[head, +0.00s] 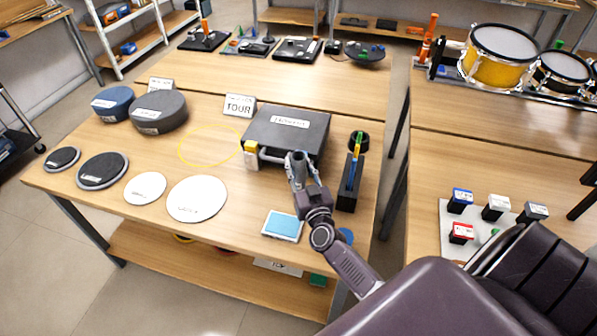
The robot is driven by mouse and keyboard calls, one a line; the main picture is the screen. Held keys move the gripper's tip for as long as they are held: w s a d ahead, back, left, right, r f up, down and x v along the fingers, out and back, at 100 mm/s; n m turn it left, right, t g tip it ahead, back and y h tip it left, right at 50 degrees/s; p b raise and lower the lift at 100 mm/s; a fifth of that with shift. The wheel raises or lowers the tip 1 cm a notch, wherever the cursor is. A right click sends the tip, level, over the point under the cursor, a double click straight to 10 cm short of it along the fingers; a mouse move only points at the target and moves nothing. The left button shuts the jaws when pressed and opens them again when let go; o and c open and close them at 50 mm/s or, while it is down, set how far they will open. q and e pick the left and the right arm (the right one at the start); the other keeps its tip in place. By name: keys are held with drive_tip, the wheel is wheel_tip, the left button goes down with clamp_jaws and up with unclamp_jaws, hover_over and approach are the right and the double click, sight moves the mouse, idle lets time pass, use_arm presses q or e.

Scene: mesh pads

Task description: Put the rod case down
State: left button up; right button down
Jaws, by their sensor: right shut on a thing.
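A dark grey box-shaped case (285,133) with a white label on its lid, which I take to be the rod case, is at the right part of the near table (235,190). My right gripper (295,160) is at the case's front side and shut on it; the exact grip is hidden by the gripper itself. The case looks level. I cannot tell whether its underside touches the table. My left gripper is not in view.
A yellow ring outline (208,162) lies left of the case. A TOUR sign (240,105) stands behind. A black holder with coloured sticks (349,185) stands close right, a blue pad (282,225) in front. Round pads (197,199) fill the left side.

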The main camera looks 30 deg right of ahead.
drive_tip(key=shift+w+d+f, duration=0.1)
drive_tip(key=shift+f, duration=0.3)
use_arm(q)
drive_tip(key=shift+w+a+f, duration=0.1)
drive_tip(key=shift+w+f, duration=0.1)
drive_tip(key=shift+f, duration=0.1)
use_arm(e)
drive_tip(key=shift+r, duration=0.15)
drive_tip(key=c, duration=1.4)
unclamp_jaws()
drive_tip(key=shift+f, duration=0.25)
drive_tip(key=shift+c, duration=0.2)
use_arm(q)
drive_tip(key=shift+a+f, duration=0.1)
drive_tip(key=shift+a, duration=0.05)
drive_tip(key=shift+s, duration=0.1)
use_arm(e)
drive_tip(key=shift+r, duration=0.15)
drive_tip(key=shift+s+r, duration=0.1)
drive_tip(key=shift+s, duration=0.15)
use_arm(q)
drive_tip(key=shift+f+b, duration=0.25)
drive_tip(key=shift+b, duration=0.05)
use_arm(e)
drive_tip(key=v, duration=1.1)
drive_tip(key=shift+s+a, duration=0.25)
drive_tip(key=shift+s, duration=0.05)
